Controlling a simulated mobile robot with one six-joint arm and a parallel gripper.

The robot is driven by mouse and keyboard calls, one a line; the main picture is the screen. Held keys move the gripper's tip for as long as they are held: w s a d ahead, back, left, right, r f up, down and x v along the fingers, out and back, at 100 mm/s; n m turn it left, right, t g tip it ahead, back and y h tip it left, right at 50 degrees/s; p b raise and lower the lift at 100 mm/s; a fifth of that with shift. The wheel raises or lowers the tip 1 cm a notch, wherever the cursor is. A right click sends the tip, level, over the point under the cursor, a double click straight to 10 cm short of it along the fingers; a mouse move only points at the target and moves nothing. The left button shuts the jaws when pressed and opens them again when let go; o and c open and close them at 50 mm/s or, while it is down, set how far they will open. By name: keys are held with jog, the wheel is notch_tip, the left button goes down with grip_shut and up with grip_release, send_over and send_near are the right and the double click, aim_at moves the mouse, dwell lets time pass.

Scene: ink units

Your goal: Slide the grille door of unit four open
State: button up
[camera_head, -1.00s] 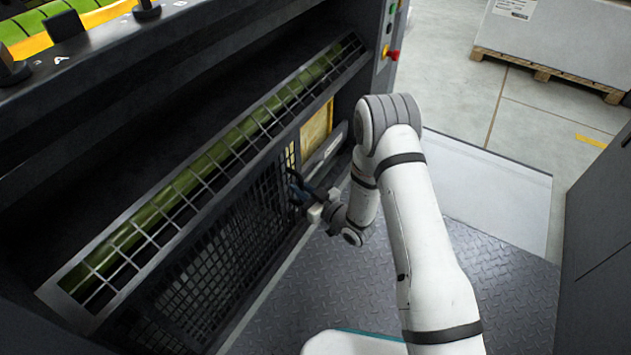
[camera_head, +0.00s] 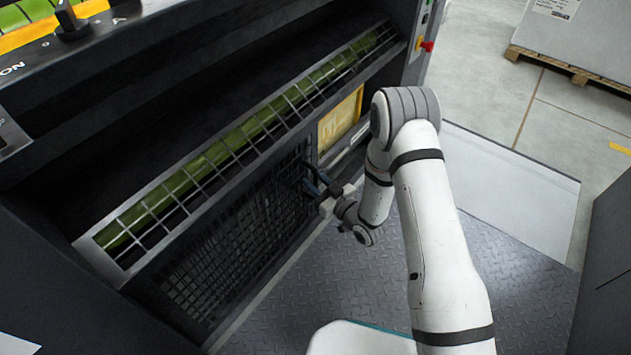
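The grille door (camera_head: 235,245) is a black mesh panel low on the front of the dark machine, below a slanted wire guard. Its right end stands just left of a yellow panel (camera_head: 341,119), which shows uncovered. No unit number is readable.
The slanted wire guard (camera_head: 240,145) over a green roller runs above the door. A red knob (camera_head: 427,46) is at the upper right. Tread-plate floor (camera_head: 510,265) lies in front. A grey cabinet (camera_head: 607,265) stands at the right, a loaded pallet (camera_head: 570,68) behind.

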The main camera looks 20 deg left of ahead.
jog(key=shift+o, duration=0.2)
jog(key=p+v, duration=0.2)
jog(key=v, duration=0.5)
jog(key=shift+s+d, duration=0.2)
jog(key=shift+d, duration=0.15)
